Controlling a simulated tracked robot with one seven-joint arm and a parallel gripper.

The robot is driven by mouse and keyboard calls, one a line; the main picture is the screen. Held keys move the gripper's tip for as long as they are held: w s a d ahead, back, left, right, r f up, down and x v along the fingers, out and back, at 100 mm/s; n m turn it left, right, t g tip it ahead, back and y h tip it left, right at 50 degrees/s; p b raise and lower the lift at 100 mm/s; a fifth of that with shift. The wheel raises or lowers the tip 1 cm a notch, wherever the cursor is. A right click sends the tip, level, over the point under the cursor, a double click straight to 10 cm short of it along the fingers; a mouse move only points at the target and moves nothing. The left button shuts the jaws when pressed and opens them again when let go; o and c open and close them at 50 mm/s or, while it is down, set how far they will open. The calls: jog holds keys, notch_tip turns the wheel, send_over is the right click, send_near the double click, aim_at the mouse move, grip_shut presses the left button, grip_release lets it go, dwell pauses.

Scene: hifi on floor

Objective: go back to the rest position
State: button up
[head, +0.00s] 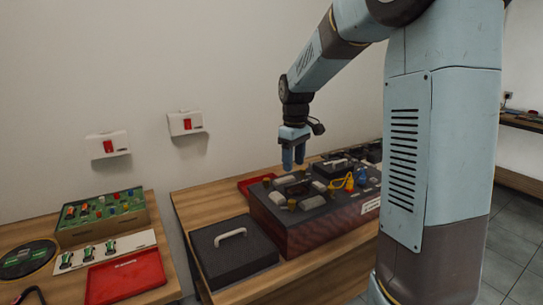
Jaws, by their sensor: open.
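My gripper (293,160) hangs from my raised arm and points down. It is above the back left part of a dark red box (318,238) on the wooden bench. The box's dark top carries knobs, grey blocks and a yellow cable (342,182). The gripper's blue fingers look empty. From this angle I cannot tell whether their tips are clear of the parts on the box. My arm column hides the right side of the bench.
A black case (222,262) with a pale handle stands left of the box. A second bench holds a green circuit board (98,214), a red tray (126,278) and a round black disc (25,258). White switch boxes (186,123) hang on the wall. Floor (512,255) shows at right.

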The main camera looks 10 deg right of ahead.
jog(key=s+r+m+t, duration=0.2)
jog(key=s+r+m, duration=0.1)
jog(key=s, duration=1.1)
jog(key=s+r+m+t, duration=0.3)
jog(key=s+r+m, duration=0.1)
jog(key=s, duration=1)
jog(key=shift+s+d+r+t, duration=0.2)
jog(key=shift+s+d+t, duration=0.05)
jog(key=shift+d+t, duration=0.1)
